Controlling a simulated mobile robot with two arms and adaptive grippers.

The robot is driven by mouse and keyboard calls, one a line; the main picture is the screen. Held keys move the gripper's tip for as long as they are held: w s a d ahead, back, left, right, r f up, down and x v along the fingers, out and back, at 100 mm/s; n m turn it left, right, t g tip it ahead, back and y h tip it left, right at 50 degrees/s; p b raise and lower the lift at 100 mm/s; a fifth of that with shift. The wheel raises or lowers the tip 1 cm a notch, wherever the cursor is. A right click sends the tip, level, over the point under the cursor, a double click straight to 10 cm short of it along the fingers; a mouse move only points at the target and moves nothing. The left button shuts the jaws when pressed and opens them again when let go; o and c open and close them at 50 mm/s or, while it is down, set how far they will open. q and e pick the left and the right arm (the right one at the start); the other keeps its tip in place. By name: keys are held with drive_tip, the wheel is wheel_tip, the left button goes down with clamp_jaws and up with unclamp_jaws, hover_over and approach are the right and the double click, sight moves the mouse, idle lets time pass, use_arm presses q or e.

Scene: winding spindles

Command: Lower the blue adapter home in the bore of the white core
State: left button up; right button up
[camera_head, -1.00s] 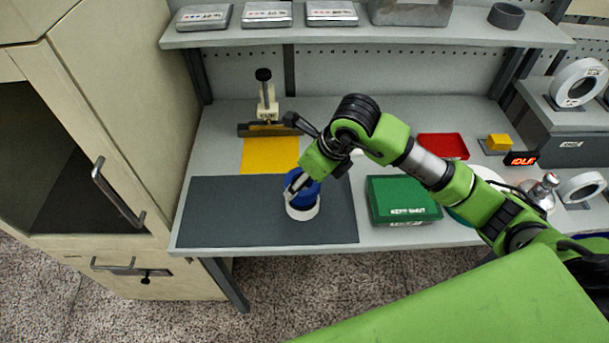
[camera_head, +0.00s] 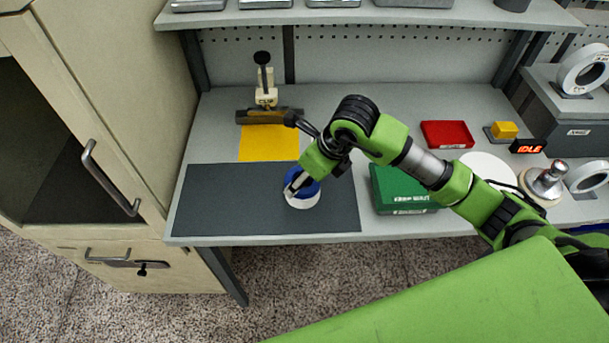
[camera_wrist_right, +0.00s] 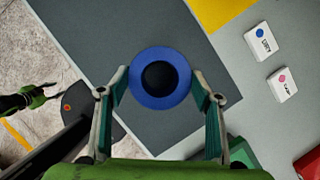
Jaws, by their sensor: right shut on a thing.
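My right gripper (camera_wrist_right: 160,98) is shut on the blue adapter (camera_wrist_right: 138,92), a blue ring with a dark hole; one finger is on each side of it. In the head view the blue adapter (camera_head: 312,190) is partly covered by the gripper (camera_head: 297,186). The white core (camera_head: 303,202) stands upright on the dark grey mat directly below the adapter, with its lower wall showing. The bore is hidden, so I cannot tell how deep the adapter sits. A black-and-green part, perhaps my left gripper (camera_wrist_right: 22,101), shows small at the wrist view's left edge; its fingers are unclear.
The dark grey mat (camera_head: 225,205) is clear around the core. Behind it are a yellow sheet (camera_head: 262,143) and a clamp-like stand (camera_head: 265,90). A green box (camera_head: 402,205), a red tray (camera_head: 447,133) and a yellow block (camera_head: 503,130) lie to the right. A cabinet (camera_head: 110,120) borders the left.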

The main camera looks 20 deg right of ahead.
idle(0.3)
drive_tip(key=o, duration=1.1)
drive_tip(key=shift+o, duration=0.2)
drive_tip(key=v, duration=1.2)
drive_tip(key=shift+f, duration=0.1)
